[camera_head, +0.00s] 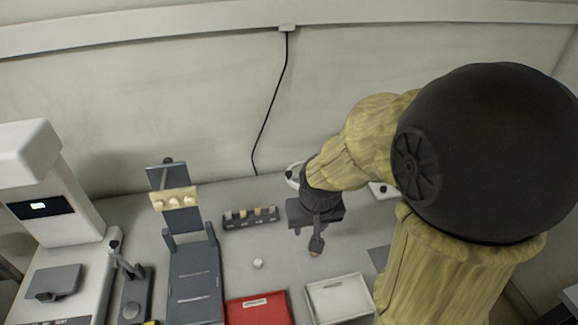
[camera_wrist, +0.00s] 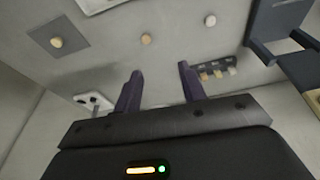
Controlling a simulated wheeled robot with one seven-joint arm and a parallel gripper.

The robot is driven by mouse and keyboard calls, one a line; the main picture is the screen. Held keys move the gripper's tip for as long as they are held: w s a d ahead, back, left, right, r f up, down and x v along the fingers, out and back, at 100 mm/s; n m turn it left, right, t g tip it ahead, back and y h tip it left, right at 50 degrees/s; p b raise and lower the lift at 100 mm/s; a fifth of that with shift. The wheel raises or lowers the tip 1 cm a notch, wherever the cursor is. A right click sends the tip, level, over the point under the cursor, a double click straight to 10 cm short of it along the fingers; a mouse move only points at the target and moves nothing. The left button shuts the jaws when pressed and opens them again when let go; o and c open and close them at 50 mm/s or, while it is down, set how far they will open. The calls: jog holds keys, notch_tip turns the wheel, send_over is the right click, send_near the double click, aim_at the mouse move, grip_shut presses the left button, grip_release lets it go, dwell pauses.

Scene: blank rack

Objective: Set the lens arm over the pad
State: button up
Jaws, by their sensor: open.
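A small dark stand (camera_head: 133,292) stands at the lower left in the head view, with a short post and a slim arm (camera_head: 118,252) that looks like the lens arm. A round grey disc (camera_head: 131,310) on its base may be the pad. The arm leans up and back, and I cannot tell exactly what its end sits over. My gripper (camera_head: 316,246) is over the table well to the right of this stand, pointing down. In the wrist view its two fingers (camera_wrist: 160,85) are apart with nothing between them. The stand is not in the wrist view.
A blue-grey tilted fixture (camera_head: 195,275) stands between the dark stand and my gripper. A white machine (camera_head: 60,200) is at far left. A rack of blanks (camera_head: 251,218), a loose blank (camera_head: 258,263), a red tray (camera_head: 259,310) and a white tray (camera_head: 340,299) lie nearby.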

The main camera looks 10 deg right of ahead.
aim_at(289, 173)
jog(key=w+a+r+m+t+h+p, duration=0.1)
jog(key=w+r+p, duration=0.3)
jog(key=w+r, duration=1)
jog(key=shift+w+a+r+m+p, duration=0.15)
jog(key=shift+w+a+m+p, duration=0.3)
jog(key=shift+m, duration=0.25)
jog(key=x, duration=0.5)
jog(key=p+x, duration=0.1)
jog(key=x, duration=1.1)
jog(key=shift+w+p, duration=0.3)
jog(key=shift+w, duration=0.05)
grip_shut()
